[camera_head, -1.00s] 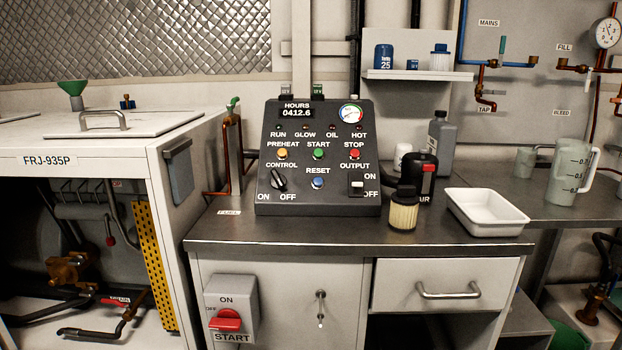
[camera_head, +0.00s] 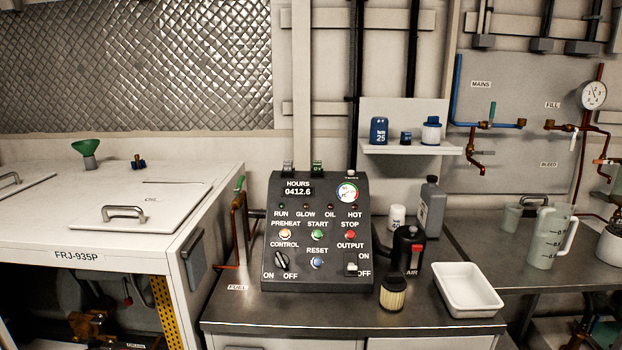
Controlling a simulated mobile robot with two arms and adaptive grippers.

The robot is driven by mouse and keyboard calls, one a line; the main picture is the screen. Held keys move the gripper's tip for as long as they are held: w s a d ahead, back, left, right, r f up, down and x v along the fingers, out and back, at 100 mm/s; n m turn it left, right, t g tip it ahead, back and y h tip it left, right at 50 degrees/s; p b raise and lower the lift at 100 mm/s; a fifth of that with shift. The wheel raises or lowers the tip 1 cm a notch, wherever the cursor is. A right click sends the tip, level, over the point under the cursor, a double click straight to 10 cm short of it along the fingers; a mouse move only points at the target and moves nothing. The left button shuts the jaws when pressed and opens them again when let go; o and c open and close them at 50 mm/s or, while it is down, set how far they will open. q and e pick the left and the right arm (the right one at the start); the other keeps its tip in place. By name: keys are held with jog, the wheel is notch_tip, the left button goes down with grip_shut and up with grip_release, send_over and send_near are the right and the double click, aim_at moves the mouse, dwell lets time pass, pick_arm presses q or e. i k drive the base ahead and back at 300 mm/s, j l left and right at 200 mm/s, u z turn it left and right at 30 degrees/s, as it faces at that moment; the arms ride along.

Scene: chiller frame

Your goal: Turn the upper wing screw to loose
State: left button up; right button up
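I cannot make out a wing screw in this view. Pipes and parts inside the cabinet's open front (camera_head: 100,322) are dark and partly cut off by the lower edge. Neither of my grippers shows.
A black control panel (camera_head: 318,278) stands on the grey bench (camera_head: 290,318). A filter (camera_head: 392,294), a black AIR housing (camera_head: 409,251), a grey bottle (camera_head: 431,205) and a white tray (camera_head: 468,304) are to its right. Copper pipes with a gauge (camera_head: 593,95) are on the far wall.

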aim_at(100, 320)
jog(key=u, duration=1.35)
jog(key=i+j+u, duration=0.1)
jog(key=i+j, duration=0.3)
jog(key=j, duration=0.15)
jog(key=i+j, duration=0.35)
jog(key=j, duration=0.15)
jog(key=j+u, duration=0.05)
